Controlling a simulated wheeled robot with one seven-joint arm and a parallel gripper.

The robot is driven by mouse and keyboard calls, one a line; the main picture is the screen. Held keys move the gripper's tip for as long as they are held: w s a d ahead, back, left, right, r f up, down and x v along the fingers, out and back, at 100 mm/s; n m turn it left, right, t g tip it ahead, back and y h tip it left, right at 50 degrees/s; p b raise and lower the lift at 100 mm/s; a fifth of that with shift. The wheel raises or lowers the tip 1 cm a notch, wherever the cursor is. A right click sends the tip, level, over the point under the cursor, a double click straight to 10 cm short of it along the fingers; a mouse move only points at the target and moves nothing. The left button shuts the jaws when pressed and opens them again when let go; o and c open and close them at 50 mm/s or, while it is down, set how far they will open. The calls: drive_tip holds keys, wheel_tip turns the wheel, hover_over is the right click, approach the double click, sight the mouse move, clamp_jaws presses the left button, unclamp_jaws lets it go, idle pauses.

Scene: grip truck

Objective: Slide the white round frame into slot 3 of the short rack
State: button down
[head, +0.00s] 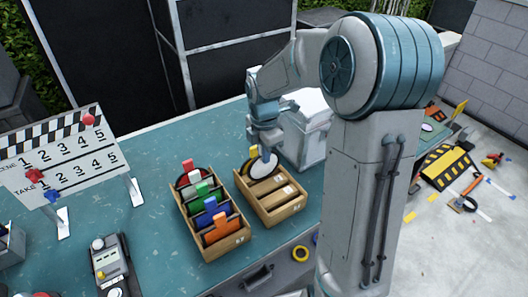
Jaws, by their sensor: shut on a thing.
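The white round frame (257,171) has a dark rim and stands upright at the back end of the short rack. My gripper (265,153) is shut on its top from above. The short rack (287,213) is a light wooden box with cross dividers and small pale labels. The frame's lower part is hidden behind the rack's wall and dividers, so I cannot tell how deep it sits or which slot number it is at. The front slots of the short rack look empty.
A longer wooden rack (225,247) stands close on the left, holding several coloured frames. A grey-white case (305,140) stands behind the short rack on the right. A white scene board (62,160) stands at the left. Teal table top (160,225) is clear between board and long rack.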

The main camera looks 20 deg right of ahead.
drive_tip(key=b, duration=0.3)
hover_over(264, 178)
drive_tip(key=shift+w+f, duration=0.15)
drive_tip(key=shift+f, duration=2.45)
drive_tip(key=c, duration=1.4)
unclamp_jaws()
wheel_tip(264, 178, up, 14)
drive_tip(key=shift+f, duration=0.1)
drive_tip(key=s+f+m+t, duration=0.1)
drive_tip(key=s+m, duration=0.9)
drive_tip(key=s+f+m+t, duration=0.2)
drive_tip(key=s+m, duration=0.9)
drive_tip(key=shift+f+m, duration=0.25)
drive_tip(key=shift+m, duration=0.05)
